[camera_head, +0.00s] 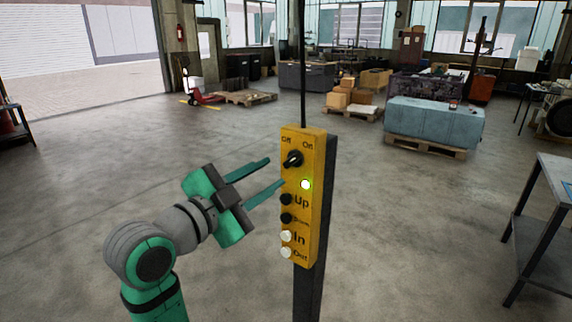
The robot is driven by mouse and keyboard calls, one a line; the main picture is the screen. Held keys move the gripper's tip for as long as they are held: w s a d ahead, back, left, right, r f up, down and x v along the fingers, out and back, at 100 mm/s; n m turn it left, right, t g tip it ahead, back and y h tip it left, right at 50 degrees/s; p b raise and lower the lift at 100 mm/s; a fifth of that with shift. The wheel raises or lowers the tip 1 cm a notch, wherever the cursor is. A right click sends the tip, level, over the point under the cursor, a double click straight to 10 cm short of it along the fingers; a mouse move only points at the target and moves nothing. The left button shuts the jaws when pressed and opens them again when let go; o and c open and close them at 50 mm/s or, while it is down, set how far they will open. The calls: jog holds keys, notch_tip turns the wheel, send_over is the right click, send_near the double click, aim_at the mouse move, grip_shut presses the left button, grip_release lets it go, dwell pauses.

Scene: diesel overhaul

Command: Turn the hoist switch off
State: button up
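The yellow hoist control box (312,215) is fixed to a dark upright post in the middle of the view. Its black rotary switch (293,159) sits near the top, below the labels Off on the left and On on the right. The switch appears turned toward On. One fingertip is left of the switch, the other lower, near the lamp's height. It holds nothing; contact with the box cannot be told.
Below the lamp are black Up and Down buttons (286,209) and pale In and Out buttons (286,244). A dark cable (302,70) rises from the box. A metal table (555,215) stands at right. Open concrete floor surrounds the post; pallets stand farther back.

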aim_at(291, 161)
jog(key=x, duration=0.7)
grip_shut()
